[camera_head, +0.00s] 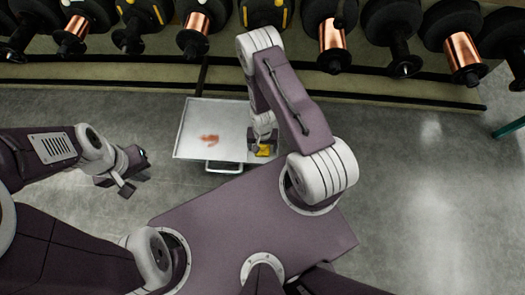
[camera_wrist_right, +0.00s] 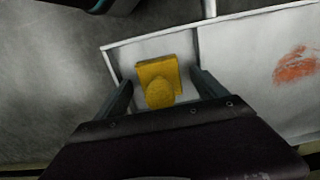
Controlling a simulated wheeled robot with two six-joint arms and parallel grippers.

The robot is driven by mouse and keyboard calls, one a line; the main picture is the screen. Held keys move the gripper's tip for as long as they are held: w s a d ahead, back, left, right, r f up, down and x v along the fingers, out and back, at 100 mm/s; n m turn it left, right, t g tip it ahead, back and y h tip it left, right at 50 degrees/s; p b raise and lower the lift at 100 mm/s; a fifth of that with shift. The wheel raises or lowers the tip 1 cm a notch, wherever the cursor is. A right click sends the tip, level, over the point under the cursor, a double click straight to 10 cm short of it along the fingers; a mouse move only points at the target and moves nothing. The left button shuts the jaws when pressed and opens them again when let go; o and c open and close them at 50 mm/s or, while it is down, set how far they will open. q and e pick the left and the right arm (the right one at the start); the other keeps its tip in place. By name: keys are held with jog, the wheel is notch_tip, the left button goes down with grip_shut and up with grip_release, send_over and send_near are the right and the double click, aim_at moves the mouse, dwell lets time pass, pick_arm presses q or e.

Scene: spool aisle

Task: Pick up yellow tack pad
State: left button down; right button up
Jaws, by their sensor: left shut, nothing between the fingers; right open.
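The yellow tack pad (camera_head: 264,150) lies near the right end of a light grey tray-like cart top (camera_head: 190,150), partly hidden by my right arm in the head view. In the right wrist view the yellow tack pad (camera_wrist_right: 158,82) sits between the two fingers, with a gap on each side. My right gripper (camera_head: 262,146) is open and points down at the pad; its fingers show in the right wrist view (camera_wrist_right: 160,92). My left gripper (camera_head: 130,188) is shut and empty, off to the left of the cart above the floor.
A reddish-orange smear (camera_head: 210,138) marks the middle of the cart top. A cart handle (camera_head: 224,168) sticks out at its near edge. Racks of black spools, some with copper wire (camera_head: 331,45), run along the back. Grey floor (camera_head: 430,190) is clear at right.

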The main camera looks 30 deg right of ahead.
jog(key=shift+r, duration=0.1)
jog(key=c, duration=1.5)
